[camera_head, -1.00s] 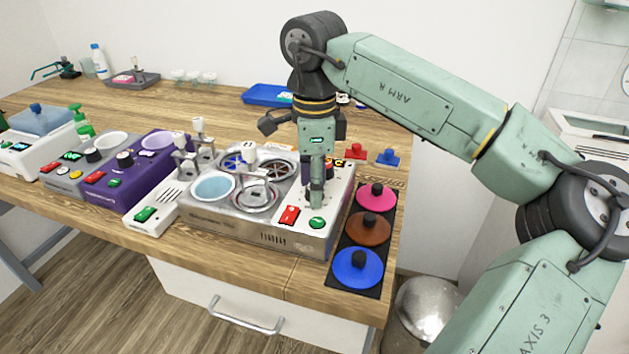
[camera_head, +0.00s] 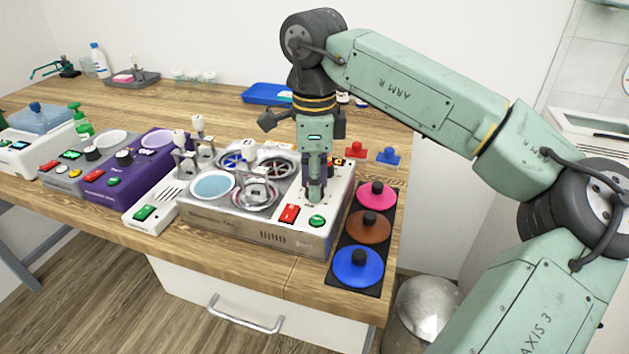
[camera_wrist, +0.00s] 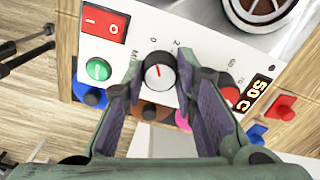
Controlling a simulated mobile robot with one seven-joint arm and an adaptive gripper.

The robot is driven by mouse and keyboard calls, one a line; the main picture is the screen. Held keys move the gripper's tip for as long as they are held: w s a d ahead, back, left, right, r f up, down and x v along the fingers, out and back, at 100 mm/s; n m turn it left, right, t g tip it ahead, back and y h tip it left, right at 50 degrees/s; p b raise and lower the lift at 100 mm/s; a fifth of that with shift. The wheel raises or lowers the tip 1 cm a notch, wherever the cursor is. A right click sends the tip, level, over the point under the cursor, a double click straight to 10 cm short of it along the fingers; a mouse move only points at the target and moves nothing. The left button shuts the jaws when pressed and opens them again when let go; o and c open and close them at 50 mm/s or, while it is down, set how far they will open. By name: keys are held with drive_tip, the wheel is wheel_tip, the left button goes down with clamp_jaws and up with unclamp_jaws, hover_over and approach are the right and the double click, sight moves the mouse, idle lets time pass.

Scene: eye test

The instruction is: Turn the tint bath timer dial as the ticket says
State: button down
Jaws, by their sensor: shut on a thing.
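The tint bath (camera_head: 225,226) is a silver unit with a white control panel on its right side. Its timer dial (camera_wrist: 159,72) has a dark rim, a pale face and a red pointer line, pointing roughly up in the wrist view. Printed marks "0", "2" and "MIN" are beside it; other marks are hidden by my fingers. My gripper (camera_head: 315,192) points down over the panel. In the wrist view its two fingers are shut on the dial, one on each side. I cannot read a ticket in any view.
A red rocker switch (camera_wrist: 104,20), a green button (camera_wrist: 98,69) and a "50 C" display (camera_wrist: 256,92) are near the dial. A black strip (camera_head: 345,279) with pink, brown and blue lids lies to the right. A purple unit (camera_head: 138,181) stands to the left.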

drive_tip(key=m+b, duration=0.2)
drive_tip(key=m, duration=0.2)
drive_tip(key=shift+m, duration=0.4)
drive_tip(key=shift+m+b, duration=0.55)
drive_tip(key=shift+m, duration=1.35)
drive_tip(key=c, duration=1.3)
unclamp_jaws()
wheel_tip(320, 180, up, 12)
